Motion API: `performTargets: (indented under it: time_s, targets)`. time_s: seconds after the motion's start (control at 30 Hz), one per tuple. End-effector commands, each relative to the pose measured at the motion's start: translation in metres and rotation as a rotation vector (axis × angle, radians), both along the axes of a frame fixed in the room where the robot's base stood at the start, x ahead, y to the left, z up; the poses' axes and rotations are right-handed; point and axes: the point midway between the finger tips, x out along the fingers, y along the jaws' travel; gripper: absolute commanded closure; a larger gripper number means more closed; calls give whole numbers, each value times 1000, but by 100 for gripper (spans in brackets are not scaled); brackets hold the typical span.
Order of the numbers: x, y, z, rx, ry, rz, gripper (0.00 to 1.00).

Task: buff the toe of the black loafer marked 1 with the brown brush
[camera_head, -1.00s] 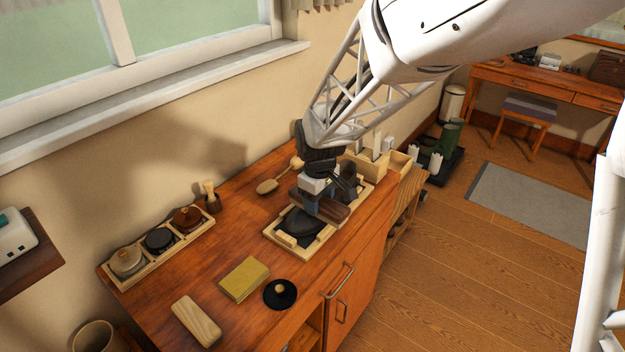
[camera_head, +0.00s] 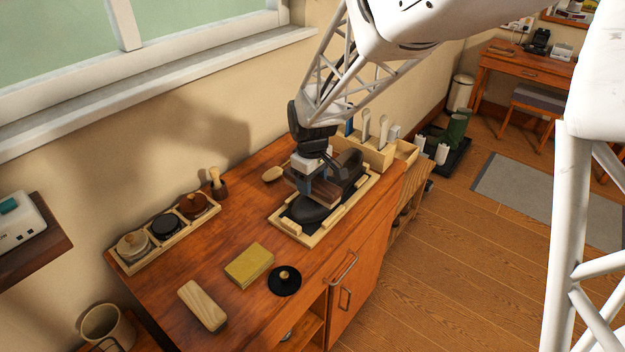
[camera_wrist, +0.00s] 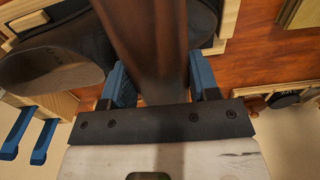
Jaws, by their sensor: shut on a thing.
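My gripper (camera_head: 316,186) is shut on the brown brush (camera_head: 298,183), over the middle of the wooden tray (camera_head: 319,239). In the wrist view the brush (camera_wrist: 150,40) runs between my blue fingertips (camera_wrist: 163,82). A black loafer (camera_head: 306,210) lies in the near part of the tray, just below and in front of the brush. Another dark shoe (camera_head: 350,165) is behind the gripper. I cannot read a number on either, and cannot tell whether the brush touches the near loafer.
A yellow block (camera_head: 249,265), a pale wooden block (camera_head: 203,305) and a black knobbed disc (camera_head: 285,280) lie nearer on the cabinet top. A tray of round tins (camera_head: 165,226) stands along the wall. A wooden box (camera_head: 372,152) stands behind the shoe tray.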

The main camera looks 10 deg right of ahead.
Motion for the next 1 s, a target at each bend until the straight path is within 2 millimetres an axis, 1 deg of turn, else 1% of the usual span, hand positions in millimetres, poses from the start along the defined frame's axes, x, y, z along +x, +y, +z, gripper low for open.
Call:
performTargets:
  time_s: [0.23, 0.8, 1.0]
  targets:
    - [4, 4, 0, 0, 0, 1, 64]
    - [30, 27, -3, -1, 1, 0, 64]
    - [33, 31, -4, -1, 1, 0, 64]
